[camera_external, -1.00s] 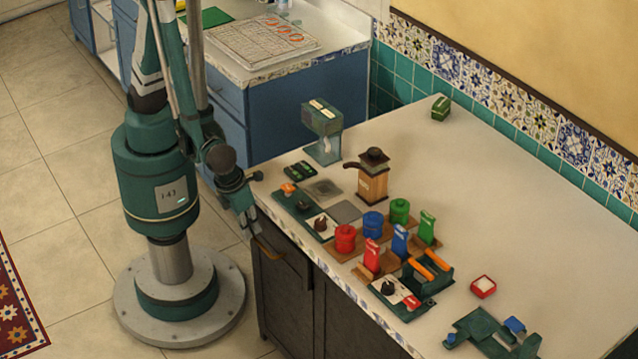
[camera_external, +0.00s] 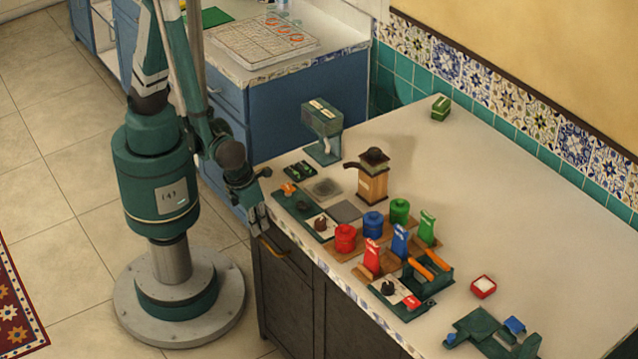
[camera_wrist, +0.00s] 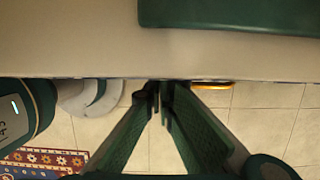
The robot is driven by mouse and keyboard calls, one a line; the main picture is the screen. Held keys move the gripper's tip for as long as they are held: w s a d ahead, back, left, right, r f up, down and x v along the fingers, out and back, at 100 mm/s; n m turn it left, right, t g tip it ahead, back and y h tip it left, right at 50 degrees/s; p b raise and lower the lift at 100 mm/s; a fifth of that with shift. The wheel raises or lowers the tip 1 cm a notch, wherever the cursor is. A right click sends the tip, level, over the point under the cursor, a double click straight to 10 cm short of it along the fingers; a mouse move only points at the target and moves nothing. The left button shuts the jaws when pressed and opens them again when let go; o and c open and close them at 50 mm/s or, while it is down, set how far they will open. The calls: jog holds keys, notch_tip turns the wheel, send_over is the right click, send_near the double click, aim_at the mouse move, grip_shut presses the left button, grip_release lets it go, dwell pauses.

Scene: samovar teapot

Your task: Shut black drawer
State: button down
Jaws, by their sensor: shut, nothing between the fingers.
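The black drawer (camera_external: 297,265) is at the top of the dark cabinet, just under the white counter's left edge. Its curved brass handle (camera_external: 276,249) shows below my gripper; how far the drawer stands out is hard to tell. In the wrist view the handle (camera_wrist: 212,86) shows as an orange-yellow bar along the counter edge, right of the fingertips. My gripper (camera_external: 262,222) is shut and empty, pointing down beside the counter edge and just above the handle. In the wrist view the gripper's fingertips (camera_wrist: 159,92) are together at that edge. Contact with the drawer cannot be made out.
The white counter (camera_external: 530,220) holds a dark green panel (camera_external: 303,207) near the edge, a wooden grinder (camera_external: 373,178), coloured canisters and a green dispenser (camera_external: 323,122). A blue cabinet (camera_external: 310,110) stands behind. Tiled floor (camera_external: 60,240) lies open left of my base.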

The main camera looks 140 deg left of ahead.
jog(key=shift+a, duration=0.45)
jog(key=shift+a, duration=0.1)
jog(key=shift+d, duration=0.2)
jog(key=shift+d, duration=0.4)
jog(key=d+r+p, duration=0.2)
jog(key=d+r, duration=0.4)
jog(key=r, duration=0.3)
jog(key=shift+r+p, duration=0.35)
dwell(0.6)
